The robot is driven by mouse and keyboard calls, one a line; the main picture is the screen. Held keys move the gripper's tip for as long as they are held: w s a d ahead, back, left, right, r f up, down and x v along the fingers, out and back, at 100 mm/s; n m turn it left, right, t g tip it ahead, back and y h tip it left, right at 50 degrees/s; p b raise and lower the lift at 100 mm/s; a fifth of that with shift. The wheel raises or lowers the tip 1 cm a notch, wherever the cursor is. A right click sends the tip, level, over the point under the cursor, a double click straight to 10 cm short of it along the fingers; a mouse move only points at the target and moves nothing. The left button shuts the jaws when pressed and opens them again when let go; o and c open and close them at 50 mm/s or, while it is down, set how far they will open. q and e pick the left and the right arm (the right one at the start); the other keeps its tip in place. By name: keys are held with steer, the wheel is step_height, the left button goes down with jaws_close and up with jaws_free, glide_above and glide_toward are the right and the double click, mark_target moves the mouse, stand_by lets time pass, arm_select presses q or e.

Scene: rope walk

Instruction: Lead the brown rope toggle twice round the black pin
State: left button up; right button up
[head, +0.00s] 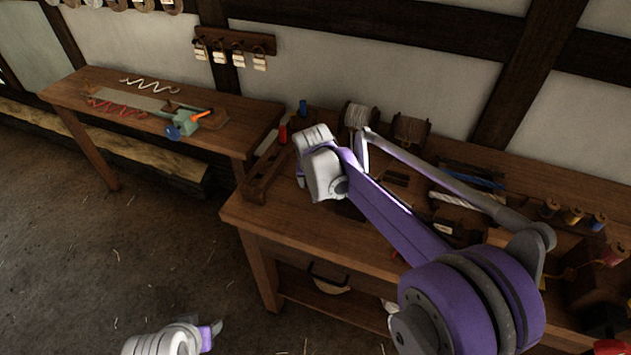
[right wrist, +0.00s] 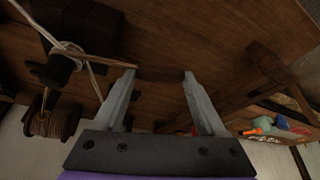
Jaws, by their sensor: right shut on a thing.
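My right gripper (right wrist: 160,78) is shut on the brown rope toggle (right wrist: 160,74), a dark piece spanning its fingertips and hard to see against the brown wood. A taut brown rope (right wrist: 108,60) runs left from the fingertips to the black pin (right wrist: 60,68). Pale rope (right wrist: 68,47) also lies around or against the pin. How far the brown rope wraps the pin is unclear. The pin is left of the gripper, apart from it. In the head view my right arm hides the pin and toggle. My left gripper (head: 214,329) is low at the bottom edge, over the floor; its jaws are unclear.
A spool of brown cord (right wrist: 52,122) stands near the pin; it also shows at the bench's back (head: 411,130), beside a pale spool (head: 357,117). A red bobbin (head: 283,134) and blue bobbin (head: 303,107) stand at the left. A second table (head: 235,120) is further left.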

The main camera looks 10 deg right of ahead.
mark_target(315, 205)
steer(key=shift+f+b, duration=1.6)
steer(key=shift+f, duration=1.5)
steer(key=o, duration=1.3)
steer(key=shift+c, duration=0.2)
steer(key=d+v, duration=0.1)
steer(key=v, duration=1)
steer(key=shift+a, duration=0.45)
steer(key=shift+p, duration=0.3)
steer(key=s+d+f, duration=0.2)
steer(key=s, duration=0.7)
steer(key=s+d+f+n+p, duration=0.1)
steer(key=s+d+f, duration=0.1)
steer(key=s, duration=0.8)
steer(key=s+d+f+n+t+y+p, duration=0.1)
steer(key=s+d+f, duration=0.2)
steer(key=s, duration=0.7)
steer(key=shift+d, duration=0.6)
